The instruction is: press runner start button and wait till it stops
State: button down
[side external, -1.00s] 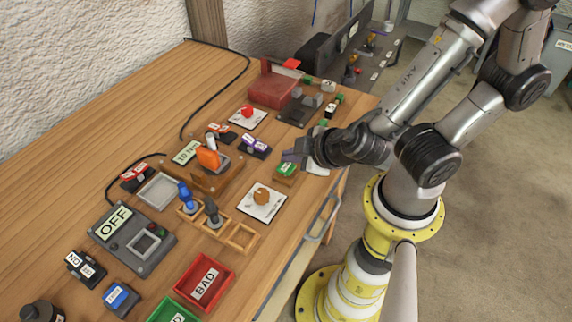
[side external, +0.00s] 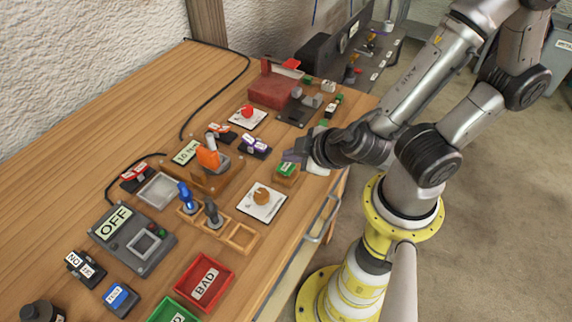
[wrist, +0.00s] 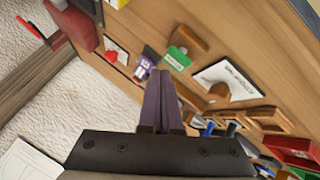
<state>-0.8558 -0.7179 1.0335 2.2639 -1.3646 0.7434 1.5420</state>
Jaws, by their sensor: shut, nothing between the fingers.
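My gripper (side external: 287,156) is shut and empty. In the side view it hangs just above and behind a green button box (side external: 286,171) near the table's front edge. The wrist view shows the closed purple-grey fingers (wrist: 160,76) pointing toward the panel, with the green box (wrist: 178,57) and its white label just right of the tips. I cannot read that label, nor tell whether the fingers touch the box. A purple-and-white rocker switch (side external: 255,146) lies to the left of the gripper; it also shows close to the fingertips in the wrist view (wrist: 145,65).
An orange lever unit (side external: 208,158), an orange knob on a white plate (side external: 262,200) and wooden slots with blue and black pieces (side external: 238,238) stand to the left. A grey OFF box (side external: 132,240) and a red BAD tray (side external: 204,283) are nearer the camera.

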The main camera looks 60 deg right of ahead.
jog(key=shift+f, duration=0.2)
dwell(0.5)
jog(key=shift+f, duration=0.25)
